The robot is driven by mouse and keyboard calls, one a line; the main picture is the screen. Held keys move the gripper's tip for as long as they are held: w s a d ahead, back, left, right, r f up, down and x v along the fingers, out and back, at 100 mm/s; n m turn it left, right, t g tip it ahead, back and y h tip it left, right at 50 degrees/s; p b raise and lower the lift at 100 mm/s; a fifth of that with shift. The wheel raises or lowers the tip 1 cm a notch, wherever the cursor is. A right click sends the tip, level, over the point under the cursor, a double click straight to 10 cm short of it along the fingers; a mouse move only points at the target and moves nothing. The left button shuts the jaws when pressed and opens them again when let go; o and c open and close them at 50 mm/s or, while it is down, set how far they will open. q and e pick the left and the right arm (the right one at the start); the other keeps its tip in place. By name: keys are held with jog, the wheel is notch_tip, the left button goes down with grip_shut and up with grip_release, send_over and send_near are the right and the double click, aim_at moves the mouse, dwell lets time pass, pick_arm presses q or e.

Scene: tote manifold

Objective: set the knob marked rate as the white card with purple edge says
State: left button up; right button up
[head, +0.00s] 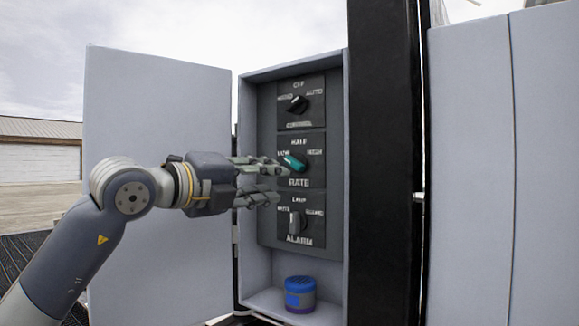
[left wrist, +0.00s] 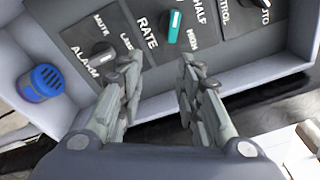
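The rate knob (head: 293,162) is teal and sits in the middle panel, between the words LOW and HIGH, with HALF above. It appears turned toward LOW. It also shows in the left wrist view (left wrist: 174,28), its white mark at the top end. My left gripper (head: 274,180) is open just in front of the rate panel, one finger close to the knob's level and one lower. In the left wrist view its fingers (left wrist: 160,68) are apart with nothing between them; the knob lies beyond the tips. The white card with purple edge is not visible. My right gripper is not in view.
A black control knob (head: 298,104) is above and a grey alarm knob (head: 295,222) below. A blue-lidded jar (head: 300,294) stands on the cabinet floor. The open cabinet door (head: 160,120) is at left, a black post (head: 383,160) at right.

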aim_at(292, 164)
pick_arm(q)
jog(key=shift+n+t+y, duration=0.3)
jog(key=shift+t+y, duration=0.3)
jog(key=shift+y, duration=0.1)
jog(key=w+d+r+p, duration=0.1)
jog(key=w, duration=0.1)
jog(key=w+d+r+p, duration=0.1)
jog(key=w+p, duration=0.1)
jog(key=w, duration=0.1)
jog(key=w+d+r+p, duration=0.1)
jog(key=w+p, duration=0.1)
jog(key=shift+w+d+r, duration=0.15)
jog(key=shift+d, duration=0.15)
jog(key=shift+w+d+p, duration=0.3)
jog(key=shift+w+p, duration=0.15)
jog(key=shift+p, duration=0.05)
grip_shut()
